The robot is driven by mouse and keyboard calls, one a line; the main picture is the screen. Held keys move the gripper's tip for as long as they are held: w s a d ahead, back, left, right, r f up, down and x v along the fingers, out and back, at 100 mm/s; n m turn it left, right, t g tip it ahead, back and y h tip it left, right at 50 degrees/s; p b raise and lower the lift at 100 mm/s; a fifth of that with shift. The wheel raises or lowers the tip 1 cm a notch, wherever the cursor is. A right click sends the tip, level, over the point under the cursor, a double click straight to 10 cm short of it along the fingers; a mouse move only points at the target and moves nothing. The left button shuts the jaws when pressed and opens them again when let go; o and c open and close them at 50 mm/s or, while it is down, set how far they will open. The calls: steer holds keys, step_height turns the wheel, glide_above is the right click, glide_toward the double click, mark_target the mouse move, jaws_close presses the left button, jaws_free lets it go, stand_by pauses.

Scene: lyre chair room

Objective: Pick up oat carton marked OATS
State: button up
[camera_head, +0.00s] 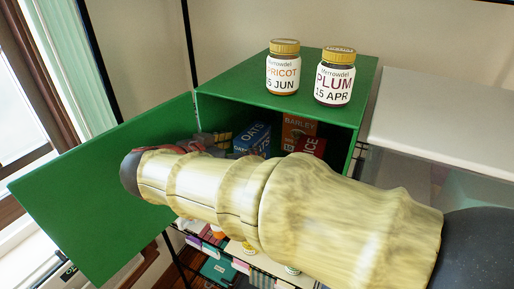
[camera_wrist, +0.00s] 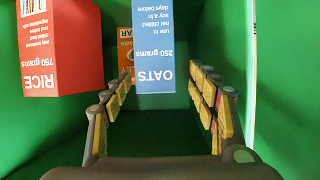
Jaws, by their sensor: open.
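The blue oat carton marked OATS (camera_head: 251,138) stands inside an open green box, partly hidden behind my arm in the head view. In the wrist view the oat carton (camera_wrist: 159,45) hangs from the top edge of the picture, upside down, with its printed end between the lines of my fingers. My gripper (camera_wrist: 166,78) is open, with one finger on each side of the carton and gaps on both sides. I cannot tell how deep the carton sits between the fingers. In the head view the gripper is mostly hidden by my arm at the box opening.
A red RICE carton (camera_wrist: 60,45) is left of the oats in the wrist view. An orange BARLEY carton (camera_head: 299,126) stands behind. Apricot (camera_head: 283,75) and plum (camera_head: 335,84) jars stand on the green box (camera_head: 215,88). Its door (camera_head: 100,190) hangs open at left.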

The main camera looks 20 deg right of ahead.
mark_target(259, 133)
steer(key=shift+w+f, duration=0.15)
steer(key=shift+w, duration=0.05)
steer(key=p+x, duration=0.1)
steer(key=x, duration=0.5)
steer(key=shift+s+d+f+p, duration=0.1)
steer(key=shift+d+f+p, duration=0.25)
steer(key=shift+d+p, duration=0.1)
steer(key=shift+s, duration=0.1)
steer(key=shift+c, duration=1.3)
steer(key=c, duration=1.1)
steer(key=shift+r, duration=0.1)
steer(key=shift+c, duration=0.6)
